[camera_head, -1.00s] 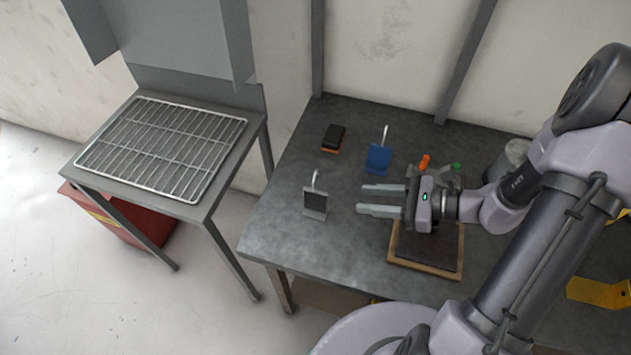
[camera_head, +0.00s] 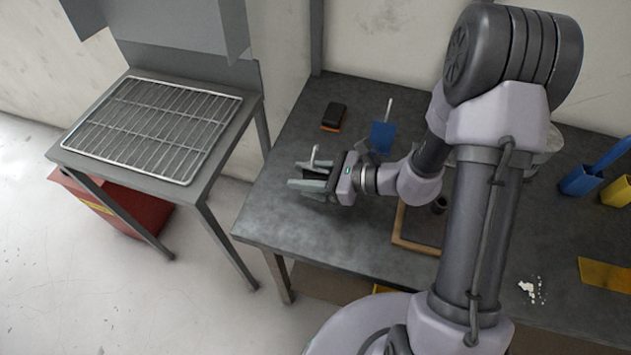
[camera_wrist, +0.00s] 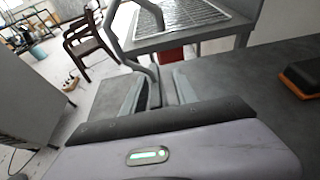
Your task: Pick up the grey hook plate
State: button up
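The grey hook plate (camera_head: 315,156) stands near the left part of the workbench in the head view, its pale hook pointing up. Its plate is mostly hidden by my gripper (camera_head: 301,176), whose two fingers reach to the left on either side of it. The fingers are apart, and I cannot tell whether either one touches the plate. In the wrist view my gripper (camera_wrist: 158,82) shows a gap between its fingers, and the curved grey hook (camera_wrist: 112,40) rises just beyond them.
A blue hook plate (camera_head: 382,137) and a black-and-orange block (camera_head: 333,117) stand behind my gripper on the workbench (camera_head: 275,215). A wood-edged tray (camera_head: 412,247) lies to the right. A wire rack (camera_head: 150,128) is on a separate stand at left.

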grip_shut()
dwell(1.3)
